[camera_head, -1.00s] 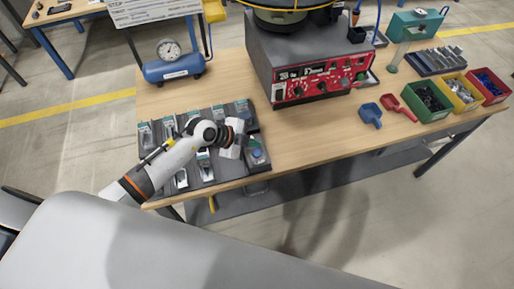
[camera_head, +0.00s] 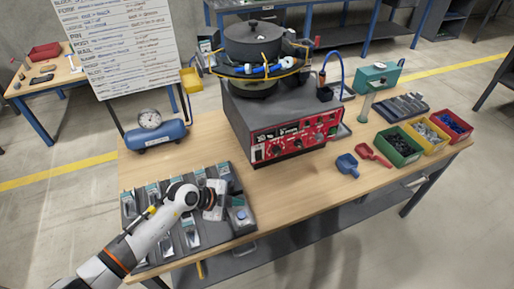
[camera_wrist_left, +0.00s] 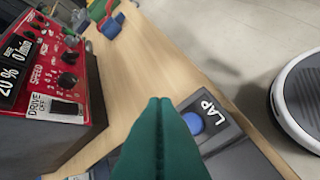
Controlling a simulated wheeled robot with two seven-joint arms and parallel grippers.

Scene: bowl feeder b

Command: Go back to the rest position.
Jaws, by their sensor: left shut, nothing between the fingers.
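My left gripper (camera_head: 216,200) hangs over the right part of a dark tray (camera_head: 160,256) at the front left of the wooden table. The white arm comes in from the lower left. In the left wrist view, the green fingers (camera_wrist_left: 160,104) are together, with nothing visible between them. A blue round button (camera_wrist_left: 192,122) beside a LAP label shows just right of the fingertips. It cannot be told whether the fingers touch anything. My right gripper is not in view.
A grey feeder box with a red control panel (camera_head: 296,138) carries a black bowl (camera_head: 252,42). A blue air tank (camera_head: 156,136) stands at left. Blue and red scoops (camera_head: 347,164) and green, yellow and red bins (camera_head: 402,146) stand at right. The table's middle front is clear.

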